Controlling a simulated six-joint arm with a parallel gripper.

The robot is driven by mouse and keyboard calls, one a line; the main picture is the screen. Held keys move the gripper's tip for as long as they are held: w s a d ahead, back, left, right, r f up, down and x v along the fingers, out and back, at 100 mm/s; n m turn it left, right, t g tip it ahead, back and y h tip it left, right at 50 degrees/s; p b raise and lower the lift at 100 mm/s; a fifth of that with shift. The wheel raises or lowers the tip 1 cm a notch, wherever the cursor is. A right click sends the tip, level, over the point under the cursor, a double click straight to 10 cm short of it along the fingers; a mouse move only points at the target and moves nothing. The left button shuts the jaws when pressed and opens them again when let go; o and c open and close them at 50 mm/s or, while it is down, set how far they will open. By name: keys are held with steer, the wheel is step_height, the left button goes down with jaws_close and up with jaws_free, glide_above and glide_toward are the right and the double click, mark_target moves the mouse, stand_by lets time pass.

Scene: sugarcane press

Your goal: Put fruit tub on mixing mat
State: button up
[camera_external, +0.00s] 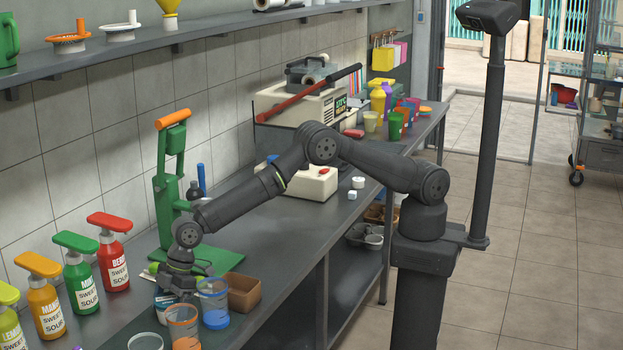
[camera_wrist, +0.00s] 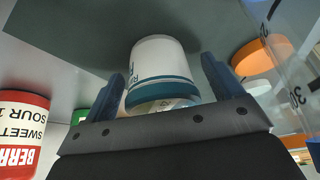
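A white tub with a teal band (camera_wrist: 162,60), which looks like the fruit tub, shows between the two fingers of my gripper (camera_wrist: 172,80) in the wrist view. The fingers are spread, one on each side of it, with a small gap at the right finger; contact at the left one is unclear. In the external view my gripper (camera_external: 175,285) is low over the near end of the counter, and the tub is mostly hidden behind it. A dark grey-green patch (camera_wrist: 75,35) shows in the wrist view; I cannot tell whether it is the mixing mat.
Clear measuring cups with a blue base (camera_external: 215,318) and an orange base (camera_external: 183,335) stand close to my gripper. A brown box (camera_external: 243,293) is to the right. The green press (camera_external: 170,190) stands behind. Several sauce bottles (camera_external: 110,260) line the wall side.

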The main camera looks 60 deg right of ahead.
steer(key=shift+d+r, duration=0.1)
steer(key=shift+r, duration=0.45)
steer(key=v, duration=1.1)
steer(key=shift+d, duration=0.15)
steer(key=x, duration=1.2)
steer(key=shift+r, duration=1)
steer(key=shift+f, duration=0.1)
